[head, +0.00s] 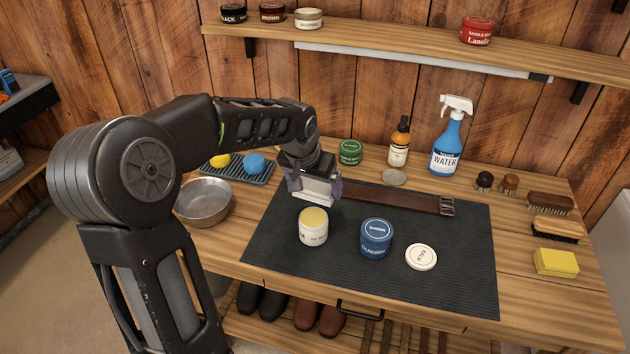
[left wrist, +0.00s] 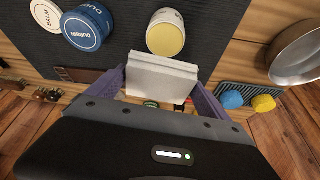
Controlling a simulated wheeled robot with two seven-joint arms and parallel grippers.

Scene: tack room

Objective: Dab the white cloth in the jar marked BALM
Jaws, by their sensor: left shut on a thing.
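My left gripper (head: 314,187) is shut on the white cloth (head: 315,193), a folded pad. In the left wrist view the cloth (left wrist: 162,78) sits between the two purple-grey fingers. An open white jar (head: 313,228) with pale yellow contents stands upright on the dark mat, just in front of the gripper; its side label is only partly readable. The cloth appears above and behind this jar, apart from it. The jar also shows in the left wrist view (left wrist: 165,36). A white lid (head: 421,257), lettered BALM in the left wrist view (left wrist: 47,14), lies on the mat. My right gripper is out of view.
A closed blue DUBBIN jar (head: 376,240) stands right of the open jar. A brown strap (head: 400,198) lies behind on the mat (head: 455,280). A metal bowl (head: 205,203) is at left. A green tin, brown bottle and blue WATER sprayer (head: 447,150) stand at the back.

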